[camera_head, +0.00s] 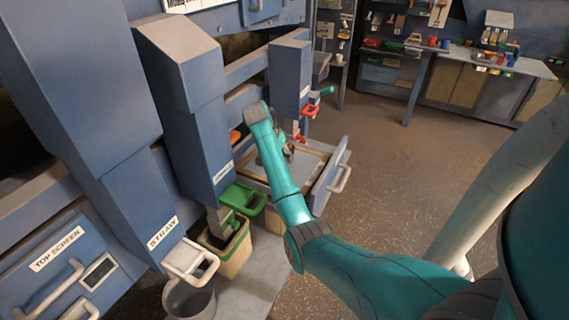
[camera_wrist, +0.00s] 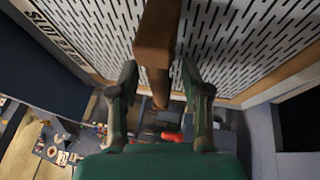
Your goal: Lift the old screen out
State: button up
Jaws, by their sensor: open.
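The screen (camera_wrist: 235,45) fills the top of the wrist view: a pale plate with rows of dark slots, in a wooden frame (camera_wrist: 280,75). A label beginning "SLOT" (camera_wrist: 55,35) is beside it on the left. A brown handle (camera_wrist: 157,25) stands out from the screen. My gripper (camera_wrist: 158,72) is open, with one finger on each side of the handle; I cannot tell whether either touches it. In the head view my gripper (camera_head: 287,148) is over the pulled-out drawer (camera_head: 331,172), and my arm hides much of the screen.
Blue machine columns (camera_head: 195,125) stand left of the drawer. Green (camera_head: 243,198) and white (camera_head: 191,261) spout handles stick out nearby. A tan bin (camera_head: 232,252) and a grey bucket (camera_head: 188,298) stand below. Open floor (camera_head: 400,170) lies to the right, with benches (camera_head: 480,75) behind.

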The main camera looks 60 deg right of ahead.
grip_shut()
jog(key=shift+r, duration=0.1)
